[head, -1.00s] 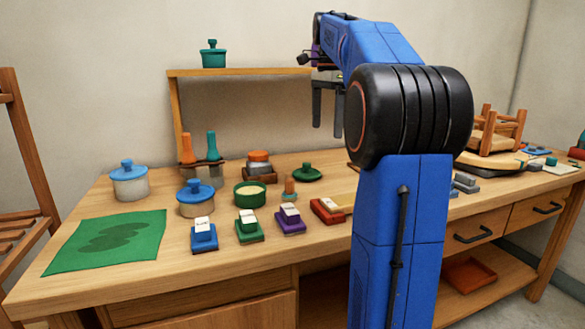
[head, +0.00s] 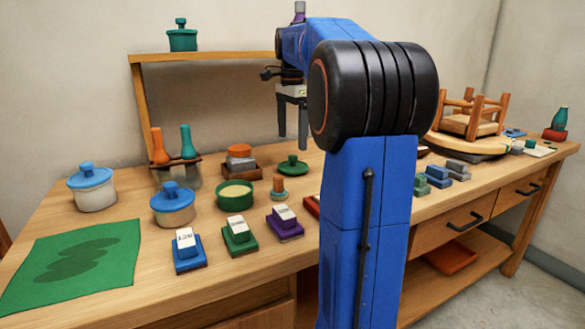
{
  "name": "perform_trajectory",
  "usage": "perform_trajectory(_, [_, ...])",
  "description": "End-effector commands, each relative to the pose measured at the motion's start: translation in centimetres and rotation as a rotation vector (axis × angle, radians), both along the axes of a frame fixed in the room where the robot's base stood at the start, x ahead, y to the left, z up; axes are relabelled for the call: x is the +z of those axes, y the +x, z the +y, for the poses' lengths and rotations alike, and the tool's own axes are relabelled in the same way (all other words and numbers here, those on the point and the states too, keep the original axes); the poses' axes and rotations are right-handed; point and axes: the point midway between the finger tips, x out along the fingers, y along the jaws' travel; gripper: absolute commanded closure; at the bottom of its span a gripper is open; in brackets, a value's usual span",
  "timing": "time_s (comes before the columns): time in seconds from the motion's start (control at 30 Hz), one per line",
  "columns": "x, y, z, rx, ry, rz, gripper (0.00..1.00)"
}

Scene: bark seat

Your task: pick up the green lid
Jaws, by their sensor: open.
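The green lid (head: 292,166), a dark green disc with a knob on top, lies on the wooden workbench in the head view, behind the small orange-topped piece. My gripper (head: 292,142) points down with its two grey fingers apart and nothing between them. In the picture its fingertips appear just above and behind the lid's knob; the exact gap in depth is hard to judge. A round green pot (head: 236,198) with cream contents stands without a lid, in front and left of the green lid.
Blue-lidded pots (head: 173,207) stand to the left, near a green cloth (head: 75,262). Labelled blocks (head: 239,238) line the front. A wooden shelf (head: 205,57) bears a teal lidded pot (head: 182,40). An upturned stool (head: 472,118) is at right. My arm hides part of the bench.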

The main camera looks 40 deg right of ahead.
Motion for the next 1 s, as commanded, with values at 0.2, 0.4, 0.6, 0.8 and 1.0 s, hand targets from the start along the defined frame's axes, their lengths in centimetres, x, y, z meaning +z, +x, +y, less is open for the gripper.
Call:
perform_trajectory(0.2, [-3.0, 0.0, 0.0, 0.000, 0.000, 0.001, 0.00])
perform_trajectory(0.4, [-4.0, 0.0, 0.0, 0.000, 0.000, 0.000, 0.00])
perform_trajectory(0.6, [-6.5, -0.2, -0.2, 0.000, 0.002, 0.003, 0.00])
perform_trajectory(0.8, [-8.5, -0.2, -0.3, 0.000, 0.000, 0.000, 0.00])
perform_trajectory(1.0, [-8.9, -0.1, -0.3, 0.000, 0.000, 0.000, 0.00])
